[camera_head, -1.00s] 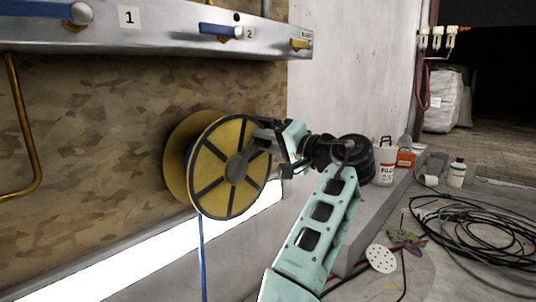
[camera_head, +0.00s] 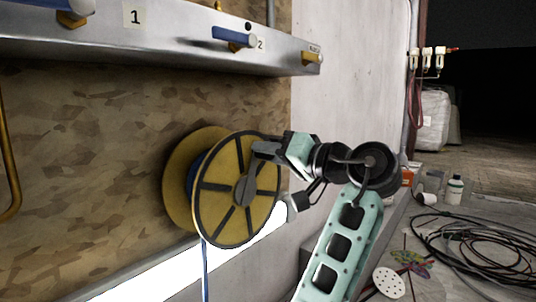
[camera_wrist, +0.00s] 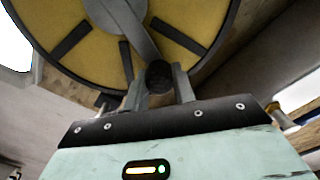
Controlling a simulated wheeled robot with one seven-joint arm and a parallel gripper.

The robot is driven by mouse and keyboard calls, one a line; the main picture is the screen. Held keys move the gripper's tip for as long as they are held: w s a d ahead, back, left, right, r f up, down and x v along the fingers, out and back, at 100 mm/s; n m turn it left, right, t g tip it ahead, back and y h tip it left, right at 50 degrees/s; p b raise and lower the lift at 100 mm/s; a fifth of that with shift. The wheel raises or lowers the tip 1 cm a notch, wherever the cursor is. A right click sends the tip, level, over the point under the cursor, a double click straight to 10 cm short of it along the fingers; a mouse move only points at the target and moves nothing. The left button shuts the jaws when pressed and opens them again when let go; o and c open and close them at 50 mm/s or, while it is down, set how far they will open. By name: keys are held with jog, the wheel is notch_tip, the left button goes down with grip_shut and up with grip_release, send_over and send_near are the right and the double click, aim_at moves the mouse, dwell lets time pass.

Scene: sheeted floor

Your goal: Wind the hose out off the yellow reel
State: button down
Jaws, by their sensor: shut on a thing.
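The yellow reel (camera_head: 222,220) is mounted on the patterned board at the left-centre of the head view, its spoked face turned toward me. A blue hose (camera_head: 204,268) hangs straight down from its underside; its lower end is out of frame. My gripper (camera_head: 262,150) is at the upper right of the reel face. In the wrist view my gripper (camera_wrist: 158,88) is shut on the dark round knob of the reel's crank (camera_wrist: 158,76). The crank's grey arm runs from the knob to the hub (camera_wrist: 118,12). The knob is mostly hidden by my gripper in the head view.
A metal rail (camera_head: 175,42) with blue-handled and yellow valves runs above the reel. A bright white strip (camera_head: 150,272) lies below the board. Black cables (camera_head: 480,240), a bottle (camera_head: 454,190) and a perforated white disc (camera_head: 388,282) lie on the floor at right.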

jog(key=c, duration=1.1)
grip_release()
jog(key=shift+c, duration=0.2)
jog(key=shift+d, duration=0.1)
jog(key=v, duration=0.7)
jog(key=shift+s+d, duration=0.2)
